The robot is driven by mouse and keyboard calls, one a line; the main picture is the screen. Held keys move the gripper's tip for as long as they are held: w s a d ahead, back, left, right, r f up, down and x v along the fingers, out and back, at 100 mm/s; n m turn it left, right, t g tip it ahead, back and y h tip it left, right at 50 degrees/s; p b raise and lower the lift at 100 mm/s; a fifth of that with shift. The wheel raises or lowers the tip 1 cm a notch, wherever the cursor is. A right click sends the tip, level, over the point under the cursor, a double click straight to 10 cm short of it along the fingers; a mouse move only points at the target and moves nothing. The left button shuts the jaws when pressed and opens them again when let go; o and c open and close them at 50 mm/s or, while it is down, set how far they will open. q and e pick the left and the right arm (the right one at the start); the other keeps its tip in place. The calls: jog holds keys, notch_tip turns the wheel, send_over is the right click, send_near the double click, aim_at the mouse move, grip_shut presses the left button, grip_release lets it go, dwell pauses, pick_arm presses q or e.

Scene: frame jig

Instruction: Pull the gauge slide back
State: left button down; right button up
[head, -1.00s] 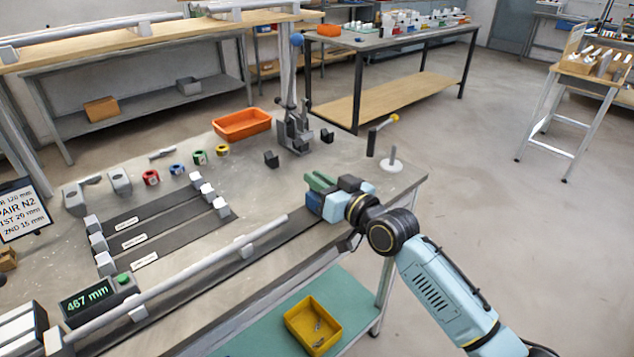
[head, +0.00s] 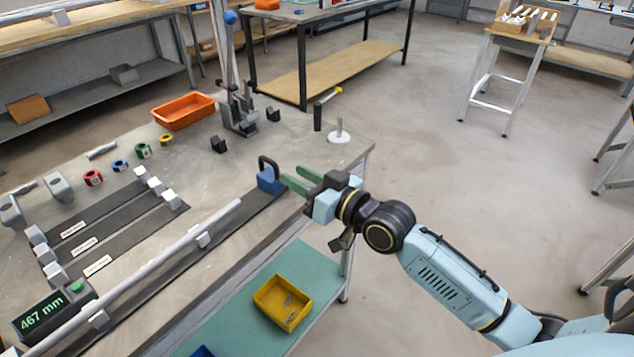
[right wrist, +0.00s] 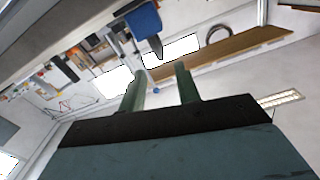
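The gauge slide, a blue block (head: 270,181) with a dark handle, sits at the right end of the dark rail on the bench. A long grey bar (head: 150,262) lies along the rail, its right end near the slide. The display (head: 42,320) at the rail's left end reads 467 mm. My right gripper (head: 292,180) has green fingers just right of the slide. In the right wrist view the fingers (right wrist: 161,85) are apart with nothing between them, and the blue slide (right wrist: 143,20) is beyond them. My left gripper is not in view.
An orange tray (head: 183,112), a lever press (head: 238,105) and a white-based stand (head: 339,135) are on the bench behind the slide. Coloured rings and grey bars' dark slots are to the left. A yellow bin (head: 283,302) stands on the lower shelf.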

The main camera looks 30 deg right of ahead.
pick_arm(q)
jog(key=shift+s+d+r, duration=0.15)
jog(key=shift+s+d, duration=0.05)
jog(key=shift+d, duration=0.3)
pick_arm(e)
jog(key=v, duration=0.4)
jog(key=shift+s+d, duration=0.1)
jog(key=shift+s, duration=0.1)
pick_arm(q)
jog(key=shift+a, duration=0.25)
